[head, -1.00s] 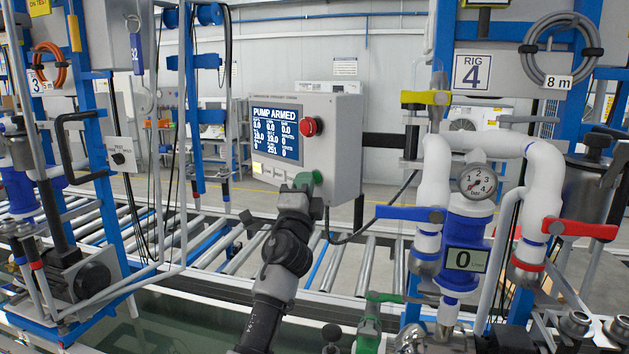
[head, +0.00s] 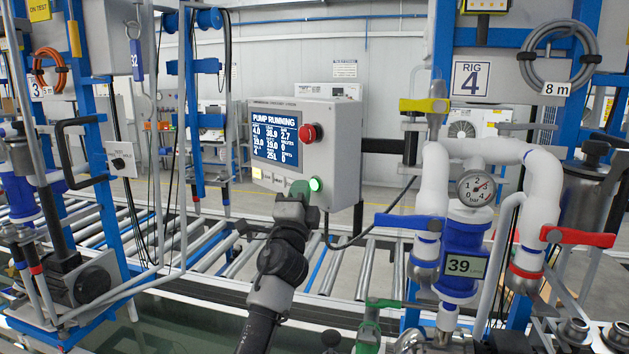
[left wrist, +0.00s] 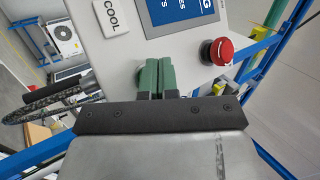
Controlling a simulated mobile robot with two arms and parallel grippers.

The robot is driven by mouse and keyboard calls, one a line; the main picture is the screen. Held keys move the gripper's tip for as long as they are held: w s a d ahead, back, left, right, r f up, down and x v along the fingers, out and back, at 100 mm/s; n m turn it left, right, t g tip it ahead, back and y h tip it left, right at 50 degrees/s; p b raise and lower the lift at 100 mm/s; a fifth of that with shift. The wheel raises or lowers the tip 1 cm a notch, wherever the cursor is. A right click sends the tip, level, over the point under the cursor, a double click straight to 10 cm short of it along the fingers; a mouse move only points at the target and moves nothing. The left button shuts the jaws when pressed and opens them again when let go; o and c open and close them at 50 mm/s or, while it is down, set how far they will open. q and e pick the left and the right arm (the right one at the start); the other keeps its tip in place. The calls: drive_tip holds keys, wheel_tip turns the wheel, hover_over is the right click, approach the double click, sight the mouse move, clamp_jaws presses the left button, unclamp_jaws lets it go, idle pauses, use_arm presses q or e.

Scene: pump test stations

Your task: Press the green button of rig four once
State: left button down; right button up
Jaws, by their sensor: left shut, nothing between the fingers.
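The control box of rig four (head: 340,140) faces me on its post. Its screen (head: 276,134) reads PUMP RUNNING. My left gripper (head: 301,188), with green fingertips, is shut and empty just left of the button, close to the panel. Whether it touches the panel I cannot tell. In the left wrist view the closed green fingers (left wrist: 154,78) point at the panel below the screen; the green button is hidden there. My right gripper is not in view.
A red mushroom button (head: 308,133) sits above the green one. The RIG 4 sign (head: 472,76), a pressure gauge (head: 477,185) and a meter reading 39 (head: 465,265) are on the right. A roller conveyor (head: 350,270) runs behind my arm.

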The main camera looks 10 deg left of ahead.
use_arm(q)
drive_tip(key=shift+s+a, duration=0.1)
drive_tip(key=shift+s, duration=0.1)
drive_tip(key=s+a+p, duration=0.1)
drive_tip(key=s+p, duration=0.1)
drive_tip(key=s+a+p, duration=0.1)
drive_tip(key=s+p, duration=0.1)
drive_tip(key=shift+s+a, duration=0.1)
drive_tip(key=shift+a, duration=0.25)
drive_tip(key=shift+f, duration=0.1)
idle(0.5)
